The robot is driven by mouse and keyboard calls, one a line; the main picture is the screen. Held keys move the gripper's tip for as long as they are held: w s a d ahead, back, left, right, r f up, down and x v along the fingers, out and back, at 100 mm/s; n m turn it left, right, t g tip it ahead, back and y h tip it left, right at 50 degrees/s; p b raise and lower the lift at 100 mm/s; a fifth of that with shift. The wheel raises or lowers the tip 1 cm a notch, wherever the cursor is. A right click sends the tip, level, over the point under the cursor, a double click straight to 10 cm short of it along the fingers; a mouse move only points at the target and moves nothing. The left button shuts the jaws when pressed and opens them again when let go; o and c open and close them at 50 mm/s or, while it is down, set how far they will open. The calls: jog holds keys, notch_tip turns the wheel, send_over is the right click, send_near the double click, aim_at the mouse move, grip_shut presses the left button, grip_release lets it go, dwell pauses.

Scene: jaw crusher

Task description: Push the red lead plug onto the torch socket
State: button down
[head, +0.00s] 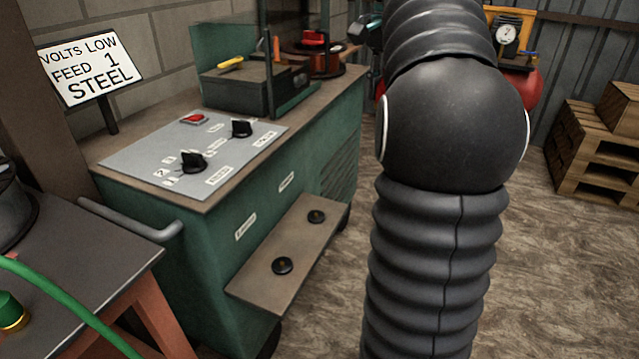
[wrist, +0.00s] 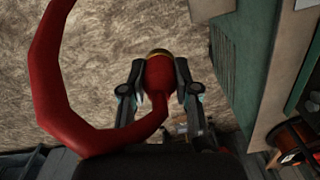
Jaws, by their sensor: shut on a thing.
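In the wrist view my gripper (wrist: 159,78) is shut on the red lead plug (wrist: 158,72), with one finger on each side. The plug's brass-coloured end points to the top of the picture, over the floor, touching nothing visible. Its thick red cable (wrist: 45,65) loops out to the left. In the head view two round black sockets sit on the sloping front ledge of the green machine, a nearer one (head: 283,265) and a farther one (head: 316,216). I cannot read which is the torch socket.
The green machine (head: 225,235) has a grey panel (head: 185,145) with two black knobs and a red switch. A sign (head: 90,70) reads "VOLTS LOW, FEED 1, STEEL". A dark table (head: 75,255) with a green cable stands at left. Wooden pallets (head: 595,150) stand at right.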

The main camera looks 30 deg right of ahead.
jog(key=w+a+f+n+b, duration=0.2)
jog(key=w+f, duration=0.2)
jog(key=f, duration=0.3)
jog(key=w+a+f+n+b, duration=0.2)
jog(key=w+f, duration=0.1)
jog(key=f, duration=0.5)
jog(key=n+b, duration=0.2)
jog(key=n, duration=0.2)
send_over(316, 213)
notch_tip(316, 213, down, 11)
jog(key=shift+f, duration=0.1)
jog(key=shift+p, duration=0.3)
jog(key=shift+f+b, duration=2.7)
jog(key=shift+f, duration=0.15)
jog(key=shift+r+p, duration=0.1)
jog(key=shift+p, duration=0.8)
jog(key=shift+f, duration=0.5)
jog(key=c, duration=0.8)
grip_release()
